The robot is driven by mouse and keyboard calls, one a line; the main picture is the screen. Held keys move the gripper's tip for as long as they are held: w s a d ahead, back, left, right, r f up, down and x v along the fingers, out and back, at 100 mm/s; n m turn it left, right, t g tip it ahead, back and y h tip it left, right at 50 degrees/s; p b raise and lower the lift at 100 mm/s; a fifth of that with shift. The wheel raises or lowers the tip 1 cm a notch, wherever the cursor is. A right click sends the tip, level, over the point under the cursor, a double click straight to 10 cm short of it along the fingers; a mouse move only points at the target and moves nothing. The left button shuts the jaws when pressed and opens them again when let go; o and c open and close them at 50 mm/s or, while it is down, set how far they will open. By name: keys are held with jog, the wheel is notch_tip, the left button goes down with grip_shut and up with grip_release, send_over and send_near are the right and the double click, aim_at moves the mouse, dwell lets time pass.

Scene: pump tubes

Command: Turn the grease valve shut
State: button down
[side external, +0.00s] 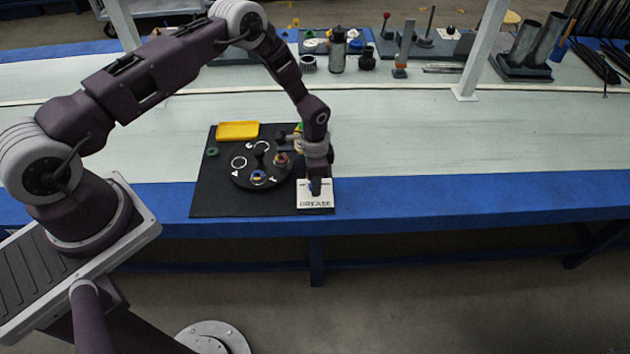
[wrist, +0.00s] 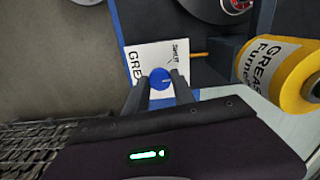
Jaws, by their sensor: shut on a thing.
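The grease valve is a blue round knob (wrist: 160,79) on a white plate (wrist: 143,57) marked GREASE, with a SHUT mark near one edge. In the side view the white plate (side external: 315,200) lies at the front right corner of the black mat, and my arm's end hides most of the knob. My gripper (wrist: 162,84) points down over the plate, with one finger on each side of the knob, shut on it. A short pale line shows on top of the knob.
The black mat (side external: 215,190) carries a round dark turntable (side external: 240,178) with several small parts and a yellow tray (side external: 238,130). A yellow grease can (wrist: 280,75) stands close to my gripper on the right of the wrist view. The pale bench right of the mat is clear.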

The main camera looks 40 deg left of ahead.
jog(key=n, duration=0.3)
jog(key=shift+n, duration=2.5)
jog(key=c, duration=1.1)
grip_release()
jog(key=shift+o, duration=0.2)
notch_tip(320, 180, up, 7)
jog(key=shift+r, duration=0.1)
